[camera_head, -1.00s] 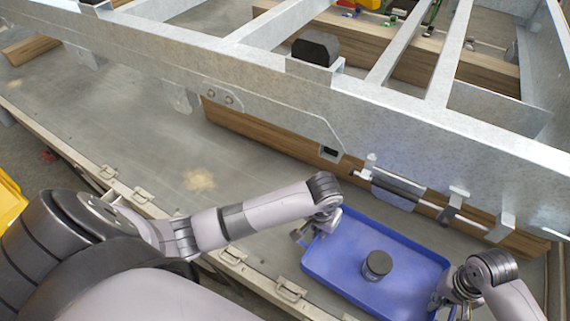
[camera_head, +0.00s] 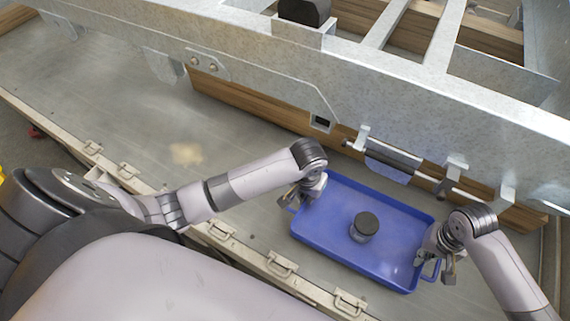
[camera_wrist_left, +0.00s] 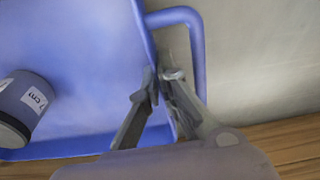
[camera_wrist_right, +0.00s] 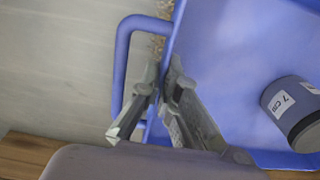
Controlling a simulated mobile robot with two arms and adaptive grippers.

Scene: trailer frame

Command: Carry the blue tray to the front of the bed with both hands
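The blue tray (camera_head: 315,225) lies level on the grey bed floor in the head view, or very close above it. A dark round-lidded container (camera_head: 364,227) stands in it, with a "7 cm" label in both wrist views. My left gripper (camera_wrist_left: 162,78) is shut on the tray's wall at its left end, one finger inside and one between wall and handle (camera_wrist_left: 198,60). My right gripper (camera_wrist_right: 163,80) is shut the same way on the right end wall, beside that handle (camera_wrist_right: 120,70). Whether the tray is clear of the floor cannot be told.
A galvanised frame (camera_head: 270,85) with a wooden beam (camera_head: 250,107) runs just behind the tray. The bed's near edge rail (camera_head: 225,235) carries several latches. Bare grey floor (camera_head: 120,110) lies open to the left.

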